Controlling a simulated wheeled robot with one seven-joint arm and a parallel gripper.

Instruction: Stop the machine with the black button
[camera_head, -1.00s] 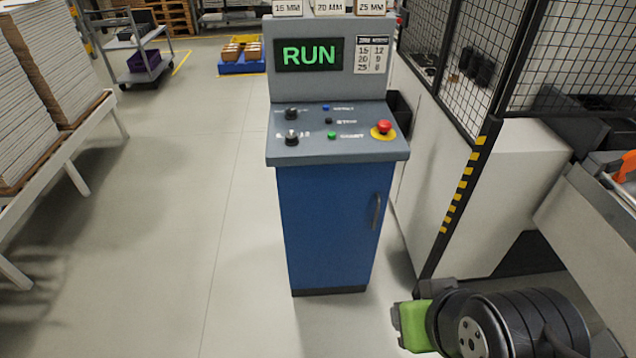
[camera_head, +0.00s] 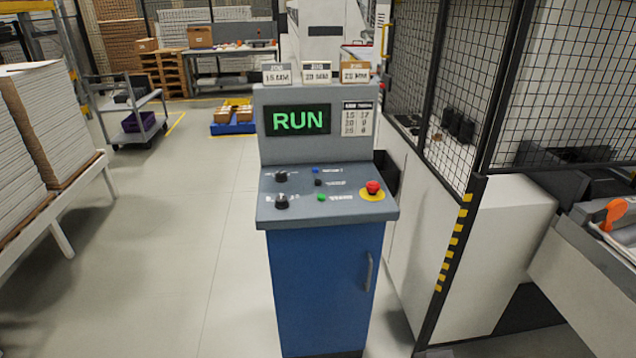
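The control console (camera_head: 325,285) is a blue cabinet with a grey sloped panel, standing in the middle of the view. Its screen (camera_head: 297,120) reads RUN in green. The small black button (camera_head: 318,183) sits mid-panel, between a blue button (camera_head: 315,171) above and a green button (camera_head: 321,197) below. Two black knobs (camera_head: 281,202) are on the panel's left. A red mushroom button (camera_head: 373,187) on a yellow base is at the right. Nothing covers the panel. My gripper is not in view.
A mesh fence with a yellow-black striped post (camera_head: 452,245) and a white machine housing (camera_head: 500,260) stand close on the right. Stacked boards (camera_head: 35,120) on a white-framed table are at the left. The floor (camera_head: 190,250) left of the console is clear.

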